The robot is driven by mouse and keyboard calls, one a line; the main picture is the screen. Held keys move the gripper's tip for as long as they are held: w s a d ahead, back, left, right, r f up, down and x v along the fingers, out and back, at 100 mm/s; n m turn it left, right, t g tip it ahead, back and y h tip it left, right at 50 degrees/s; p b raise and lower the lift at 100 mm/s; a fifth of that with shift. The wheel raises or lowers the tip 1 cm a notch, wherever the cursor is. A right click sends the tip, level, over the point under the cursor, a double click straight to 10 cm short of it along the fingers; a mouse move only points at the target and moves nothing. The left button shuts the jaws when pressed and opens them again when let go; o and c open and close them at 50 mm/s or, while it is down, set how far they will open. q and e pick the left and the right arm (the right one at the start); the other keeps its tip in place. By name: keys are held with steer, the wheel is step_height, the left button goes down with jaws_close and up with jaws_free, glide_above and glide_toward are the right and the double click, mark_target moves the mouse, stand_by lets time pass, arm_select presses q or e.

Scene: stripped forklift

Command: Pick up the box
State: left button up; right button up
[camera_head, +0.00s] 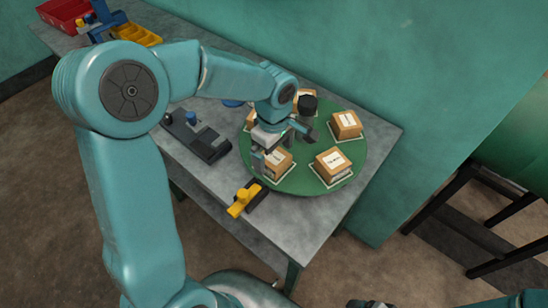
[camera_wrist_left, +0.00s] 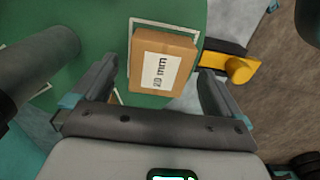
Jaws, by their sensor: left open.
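A brown cardboard box (camera_head: 281,166) with a white label stands on the green round turntable (camera_head: 305,181), near its front left edge. In the left wrist view the box (camera_wrist_left: 165,45) lies between the two fingers, with its label facing the camera. My left gripper (camera_wrist_left: 158,72) is open over it, with space on both sides of the box. In the head view the left gripper (camera_head: 270,148) hides part of the box. Other boxes stand on the turntable at the right (camera_head: 347,125), the front right (camera_head: 332,166) and the back (camera_head: 306,94).
The turntable is on a grey table (camera_head: 335,205) against a teal wall. A yellow and black clamp-like part (camera_head: 243,202) sits at the table's front edge, beside the turntable. A dark tray-like fixture (camera_head: 198,138) lies to the left. Red (camera_head: 62,12) and yellow (camera_head: 138,35) bins stand at the far left.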

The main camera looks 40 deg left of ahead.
mark_target(274, 156)
arm_select(q)
steer(key=shift+f, duration=1.2)
steer(key=c, duration=1.2)
steer(key=shift+r, duration=0.1)
step_height(274, 156, up, 20)
steer(key=shift+f, duration=0.2)
